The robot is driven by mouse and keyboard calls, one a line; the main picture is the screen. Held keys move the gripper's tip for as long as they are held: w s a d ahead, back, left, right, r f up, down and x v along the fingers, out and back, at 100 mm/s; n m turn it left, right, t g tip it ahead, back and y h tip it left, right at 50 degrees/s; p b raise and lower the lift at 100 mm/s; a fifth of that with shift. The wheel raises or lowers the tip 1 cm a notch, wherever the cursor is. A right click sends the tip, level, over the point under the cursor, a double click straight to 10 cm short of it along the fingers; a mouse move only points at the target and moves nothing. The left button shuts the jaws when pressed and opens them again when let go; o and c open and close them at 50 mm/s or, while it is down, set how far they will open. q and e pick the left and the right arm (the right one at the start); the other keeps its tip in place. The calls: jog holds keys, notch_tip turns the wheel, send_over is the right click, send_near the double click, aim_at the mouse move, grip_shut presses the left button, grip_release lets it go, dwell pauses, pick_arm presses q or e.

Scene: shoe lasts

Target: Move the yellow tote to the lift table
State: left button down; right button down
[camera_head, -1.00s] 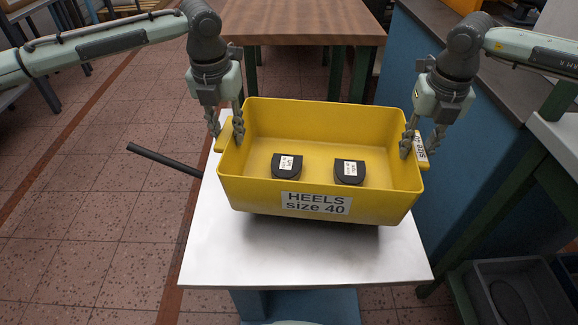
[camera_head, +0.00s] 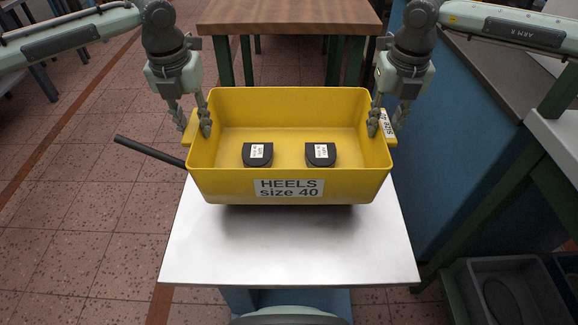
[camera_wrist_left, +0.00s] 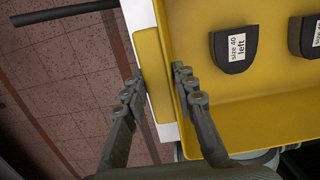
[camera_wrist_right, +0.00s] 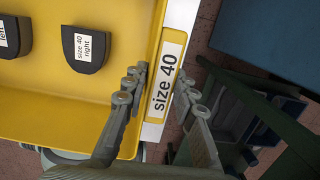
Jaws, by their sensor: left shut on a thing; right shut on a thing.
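The yellow tote (camera_head: 290,185), labelled "HEELS size 40", is over the white top of a small table (camera_head: 290,250); a dark shadow lies under its front edge, and I cannot tell whether it touches the top. Two black heel pieces lie inside, one left (camera_head: 257,153) and one right (camera_head: 320,154). My left gripper (camera_head: 196,130) is shut on the tote's left handle (camera_wrist_left: 153,75). My right gripper (camera_head: 383,128) is shut on the right handle with the "size 40" label (camera_wrist_right: 165,80). The tote looks about level.
A wooden table (camera_head: 285,17) stands behind. A black bar (camera_head: 148,150) sticks out left of the white top. A blue-sided bench (camera_head: 450,140) stands to the right, with a grey crate (camera_head: 505,300) low at the right. Tiled floor is open at left.

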pick_arm(q)
jog(key=shift+a+f, duration=0.1)
jog(key=shift+a, duration=0.15)
pick_arm(e)
jog(key=shift+d+f, duration=0.1)
jog(key=shift+d, duration=0.15)
